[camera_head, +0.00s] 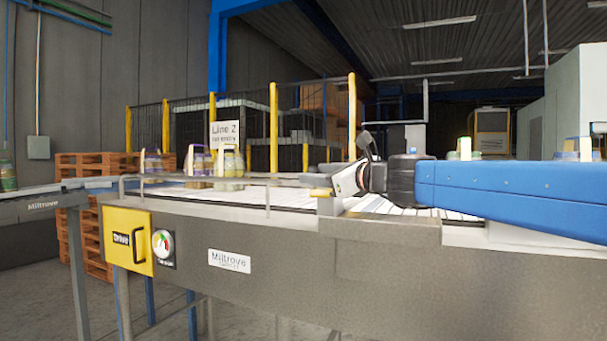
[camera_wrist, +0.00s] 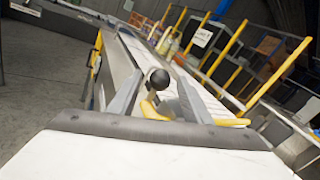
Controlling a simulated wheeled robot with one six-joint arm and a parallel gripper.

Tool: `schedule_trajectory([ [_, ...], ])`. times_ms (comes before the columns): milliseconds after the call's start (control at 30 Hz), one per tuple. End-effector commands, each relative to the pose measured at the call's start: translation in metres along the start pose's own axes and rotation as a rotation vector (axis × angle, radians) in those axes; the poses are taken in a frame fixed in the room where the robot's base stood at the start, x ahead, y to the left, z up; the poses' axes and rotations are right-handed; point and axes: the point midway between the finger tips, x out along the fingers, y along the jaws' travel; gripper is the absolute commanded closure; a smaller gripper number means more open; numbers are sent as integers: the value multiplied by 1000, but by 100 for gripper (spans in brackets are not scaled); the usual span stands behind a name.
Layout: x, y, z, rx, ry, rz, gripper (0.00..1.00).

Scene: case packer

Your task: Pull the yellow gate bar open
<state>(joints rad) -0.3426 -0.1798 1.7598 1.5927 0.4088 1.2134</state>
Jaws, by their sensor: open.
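The yellow gate bar (camera_wrist: 150,109) shows in the wrist view low between my fingers, with a black ball knob (camera_wrist: 158,78) just above it. More yellow (camera_wrist: 232,122) shows beyond the right finger; I cannot tell if it is the same bar. My gripper (camera_wrist: 160,86) is open, with one grey finger on each side of the knob; I cannot tell whether they touch it. In the head view my gripper (camera_head: 338,182) is over the conveyor's near edge, beside a small yellow piece (camera_head: 321,193). Most of the bar is hidden there.
The conveyor (camera_head: 300,240) has a metal rail (camera_head: 267,197) along its near edge. Jars (camera_head: 230,168) stand on the belt at the left. A yellow drive door (camera_head: 128,240) and a gauge (camera_head: 163,244) are on its front. Yellow-post fencing (camera_head: 273,128) stands behind.

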Motion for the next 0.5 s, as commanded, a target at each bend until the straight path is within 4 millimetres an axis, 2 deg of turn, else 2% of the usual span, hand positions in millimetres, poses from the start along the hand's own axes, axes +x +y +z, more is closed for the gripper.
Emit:
schedule_trajectory([
  [200, 36, 1, -1, 1, 1, 2, 55],
  [500, 58, 0, 0, 0, 0, 1, 55],
])
